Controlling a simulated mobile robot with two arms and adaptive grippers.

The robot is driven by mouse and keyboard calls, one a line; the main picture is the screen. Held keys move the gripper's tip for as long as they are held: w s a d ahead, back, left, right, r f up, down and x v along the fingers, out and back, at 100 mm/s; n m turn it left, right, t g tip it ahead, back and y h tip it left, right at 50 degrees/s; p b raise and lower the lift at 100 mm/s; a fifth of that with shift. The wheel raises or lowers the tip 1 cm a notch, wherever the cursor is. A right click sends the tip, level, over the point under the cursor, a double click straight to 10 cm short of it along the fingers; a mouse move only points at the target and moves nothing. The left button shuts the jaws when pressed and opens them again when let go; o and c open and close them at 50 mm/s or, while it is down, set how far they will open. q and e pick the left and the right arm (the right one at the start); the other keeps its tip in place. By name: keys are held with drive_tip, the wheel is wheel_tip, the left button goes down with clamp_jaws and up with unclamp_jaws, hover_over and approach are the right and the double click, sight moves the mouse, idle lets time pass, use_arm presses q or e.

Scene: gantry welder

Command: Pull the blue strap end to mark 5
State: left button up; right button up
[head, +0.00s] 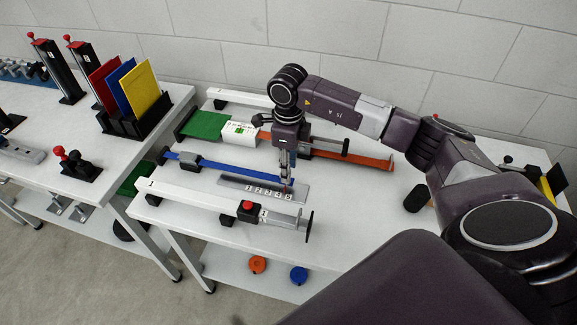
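A grey scale plate (232,184) with marks numbered 1 to 5 lies just in front of the strap. My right gripper (286,184) points down at the strap's right end, beside mark 5 (288,197). Its fingers look close together, but the strap end is partly hidden by them, so I cannot tell whether they are shut on it. My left gripper is not in view.
An orange strap (350,159) with a black-handled clamp lies behind. A white box (239,132) and green mat (205,125) are at the back left. A white beam (200,199) with a red button (247,206) runs along the front. A black cylinder (416,198) stands at right.

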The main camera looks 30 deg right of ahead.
clamp_jaws()
drive_tip(key=shift+d, duration=0.1)
drive_tip(key=shift+s+d+f+b, duration=0.15)
drive_tip(key=shift+s+d+b, duration=0.2)
drive_tip(key=shift+b, duration=0.2)
drive_tip(key=shift+s, duration=0.2)
drive_tip(key=o, duration=0.5)
unclamp_jaws()
drive_tip(key=shift+s+d, duration=0.1)
drive_tip(key=shift+r, duration=0.2)
drive_tip(key=shift+r, duration=0.35)
wheel_tip(320, 180, up, 11)
